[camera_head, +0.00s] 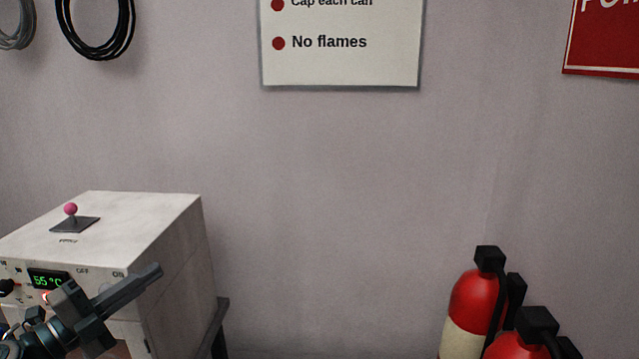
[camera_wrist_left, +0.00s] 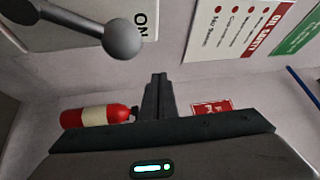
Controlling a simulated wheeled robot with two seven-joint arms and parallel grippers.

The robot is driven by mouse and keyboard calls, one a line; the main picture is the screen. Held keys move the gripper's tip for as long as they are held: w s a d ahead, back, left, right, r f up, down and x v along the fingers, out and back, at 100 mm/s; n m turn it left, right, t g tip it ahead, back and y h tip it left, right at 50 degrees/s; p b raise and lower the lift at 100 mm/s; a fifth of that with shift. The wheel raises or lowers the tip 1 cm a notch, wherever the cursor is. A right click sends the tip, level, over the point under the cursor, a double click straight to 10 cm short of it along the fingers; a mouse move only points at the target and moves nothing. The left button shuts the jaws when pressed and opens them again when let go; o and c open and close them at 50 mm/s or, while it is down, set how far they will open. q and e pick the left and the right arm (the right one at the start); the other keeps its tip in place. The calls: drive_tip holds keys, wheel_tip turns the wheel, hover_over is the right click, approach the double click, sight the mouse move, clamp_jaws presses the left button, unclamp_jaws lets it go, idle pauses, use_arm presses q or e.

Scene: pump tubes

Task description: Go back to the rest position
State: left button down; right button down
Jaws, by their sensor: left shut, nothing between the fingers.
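My left gripper (camera_head: 157,271) comes in from the lower left of the head view. It is in front of the white machine's panel, near the "ON" label. Its fingers are shut with nothing between them; the closed fingertips also show in the left wrist view (camera_wrist_left: 159,80). In that view a grey ball-ended lever (camera_wrist_left: 121,38) is close by at the upper left, apart from the fingers, beside an "ON" marking. My right gripper is not in view.
The white machine (camera_head: 172,240) has a pink-knobbed lever (camera_head: 71,210) on top and a green "55 °C" display (camera_head: 48,280). Red extinguishers (camera_head: 473,300) stand at the lower right. A sign (camera_head: 340,65) hangs on the wall. The space between machine and extinguishers looks clear.

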use_arm(q)
drive_tip(key=s+f+n+g+y, duration=0.1)
drive_tip(key=s+f+n+y, duration=0.4)
drive_tip(key=f, duration=0.4)
drive_tip(key=s+f+n+g+y, duration=0.1)
drive_tip(key=s+f+n+y, duration=0.15)
drive_tip(key=f+n, duration=0.55)
drive_tip(key=s+f+n+g+y, duration=0.1)
drive_tip(key=s+f+n+y, duration=0.35)
drive_tip(key=f, duration=0.65)
drive_tip(key=s+d+f+n+g, duration=0.1)
drive_tip(key=s+d+f+g, duration=0.25)
drive_tip(key=s, duration=0.45)
drive_tip(key=s+d+f+n+g+h, duration=0.1)
drive_tip(key=s+d+f+n+g, duration=0.15)
drive_tip(key=s+d+f, duration=0.35)
drive_tip(key=s+d+f+n+g, duration=0.15)
drive_tip(key=s+f+g, duration=0.25)
drive_tip(key=s, duration=0.5)
wheel_tip(320, 180, down, 28)
drive_tip(key=s+g, duration=0.1)
drive_tip(key=s+a+f+m+g, duration=0.1)
drive_tip(key=s+a+f, duration=0.2)
drive_tip(key=s+f, duration=1.4)
drive_tip(key=shift+s+f, duration=0.3)
drive_tip(key=shift+s, duration=0.35)
drive_tip(key=shift+w, duration=0.1)
